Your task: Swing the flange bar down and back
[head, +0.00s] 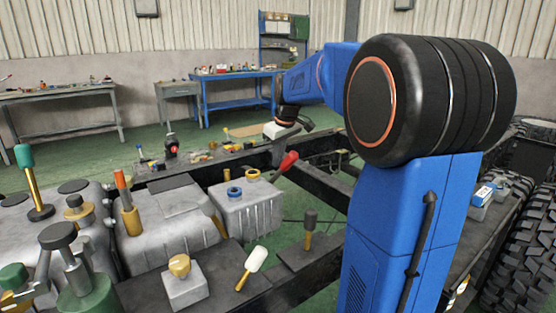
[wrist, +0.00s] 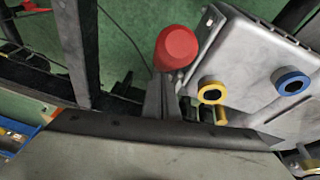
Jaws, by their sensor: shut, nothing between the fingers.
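A red-handled bar (head: 287,162) stands tilted beside the grey metal box (head: 246,213) in the head view; I take it to be the flange bar. Its red knob also shows large in the wrist view (wrist: 176,47). My gripper (head: 279,153) is just above and left of the red handle in the head view. In the wrist view my dark fingers (wrist: 160,98) are together and empty, and their tips lie close to the knob. I cannot tell whether they touch it. The bar's lower part is mostly hidden.
The box carries a blue ring (head: 235,191) and a yellow ring (head: 252,173). Dark frame rails (head: 325,185) border open gaps over the green floor. Workbenches (head: 235,95) stand at the back.

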